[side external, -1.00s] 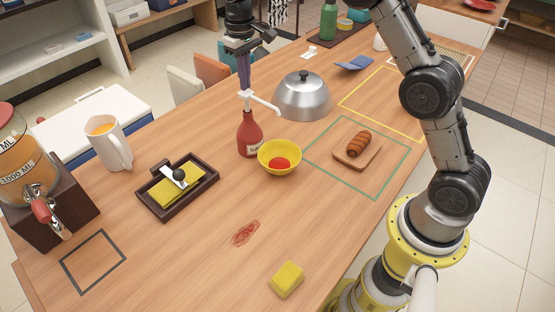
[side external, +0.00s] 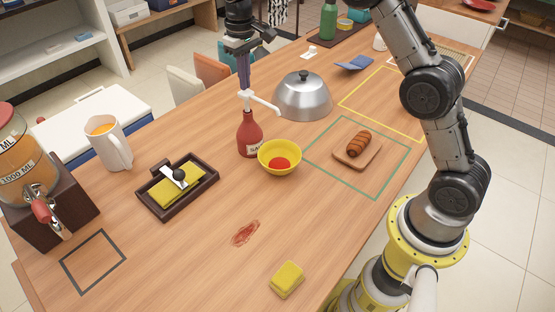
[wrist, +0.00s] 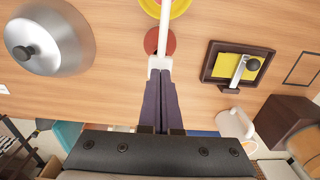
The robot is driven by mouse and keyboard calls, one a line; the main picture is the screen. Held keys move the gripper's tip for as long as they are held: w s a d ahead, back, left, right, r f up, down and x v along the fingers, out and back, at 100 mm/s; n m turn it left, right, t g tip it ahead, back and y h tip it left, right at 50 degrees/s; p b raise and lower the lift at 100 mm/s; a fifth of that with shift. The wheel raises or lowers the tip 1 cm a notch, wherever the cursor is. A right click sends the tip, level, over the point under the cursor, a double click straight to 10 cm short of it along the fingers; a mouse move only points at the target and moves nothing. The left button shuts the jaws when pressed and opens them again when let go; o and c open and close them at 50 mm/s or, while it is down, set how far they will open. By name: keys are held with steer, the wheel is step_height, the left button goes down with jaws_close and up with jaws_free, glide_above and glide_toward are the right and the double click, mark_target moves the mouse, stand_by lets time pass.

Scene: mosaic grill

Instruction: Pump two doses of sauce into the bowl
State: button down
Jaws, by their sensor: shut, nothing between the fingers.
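The red sauce bottle (side external: 250,136) stands upright on the table with a white pump head and a long spout (side external: 265,104) pointing over the bowl. The yellow bowl (side external: 279,160) sits beside the bottle with red sauce (side external: 280,163) in its bottom. My gripper (side external: 244,88) is shut and points straight down, its fingertips at the top of the white pump head. In the wrist view the shut fingers (wrist: 160,78) meet the pump head (wrist: 160,63), with the bottle partly hidden under it and the bowl (wrist: 168,8) cut off at the top edge.
A metal dome lid (side external: 303,96) stands close behind the bowl. A dark tray with a yellow block (side external: 178,188) is left of the bottle. A sausage on a board (side external: 357,148) lies right. A sponge (side external: 287,279) and a red smear (side external: 246,233) are in front.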

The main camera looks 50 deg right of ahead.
steer(key=shift+f, duration=1.8)
steer(key=shift+r, duration=2.15)
steer(key=shift+r, duration=3)
